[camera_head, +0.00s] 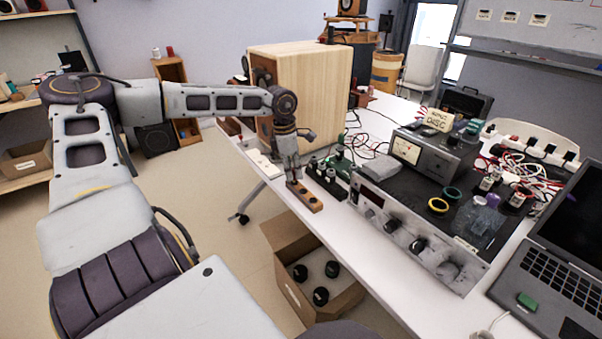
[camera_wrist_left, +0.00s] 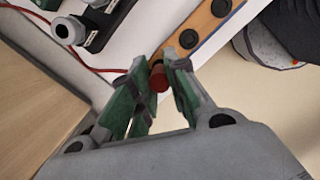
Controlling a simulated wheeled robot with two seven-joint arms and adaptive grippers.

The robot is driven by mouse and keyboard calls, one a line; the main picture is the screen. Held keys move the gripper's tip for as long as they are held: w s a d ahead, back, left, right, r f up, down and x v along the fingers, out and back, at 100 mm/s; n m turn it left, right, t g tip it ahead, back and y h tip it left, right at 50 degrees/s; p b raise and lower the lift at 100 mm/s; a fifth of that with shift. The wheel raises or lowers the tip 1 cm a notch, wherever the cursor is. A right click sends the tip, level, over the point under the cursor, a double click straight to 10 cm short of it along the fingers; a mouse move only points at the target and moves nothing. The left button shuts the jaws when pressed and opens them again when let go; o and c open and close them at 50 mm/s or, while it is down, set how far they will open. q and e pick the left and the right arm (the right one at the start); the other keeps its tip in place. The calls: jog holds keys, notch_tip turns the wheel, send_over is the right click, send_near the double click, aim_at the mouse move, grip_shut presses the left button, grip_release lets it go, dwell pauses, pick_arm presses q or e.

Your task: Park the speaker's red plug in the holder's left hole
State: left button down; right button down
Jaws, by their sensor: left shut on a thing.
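The speaker (camera_head: 318,92) is a large pale wooden box at the far end of the white table. The holder (camera_head: 306,199) is a short wooden strip with dark holes, lying near the table's left edge. My left gripper (camera_head: 291,178) is beside the holder, pointing down. In the left wrist view, its green-padded fingers (camera_wrist_left: 155,88) are shut on the red plug (camera_wrist_left: 158,80). The plug's front end meets the near end of the holder (camera_wrist_left: 204,22) in that view. I cannot tell whether it is in a hole; the fingers partly hide it. My right gripper is not in view.
A red cable (camera_wrist_left: 100,70) runs past the fingers. A front-panel device (camera_head: 415,235) and a laptop (camera_head: 555,265) fill the table's right. A cardboard box (camera_head: 283,232) sits below the table edge.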

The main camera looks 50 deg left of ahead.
pick_arm(q)
jog(key=shift+f+b, duration=0.45)
jog(key=shift+f, duration=0.25)
dwell(0.5)
jog(key=c, duration=1.3)
grip_release()
jog(key=shift+r, duration=0.2)
jog(key=shift+r+p, duration=2.45)
jog(key=shift+r, duration=1.15)
jog(key=shift+s, duration=0.1)
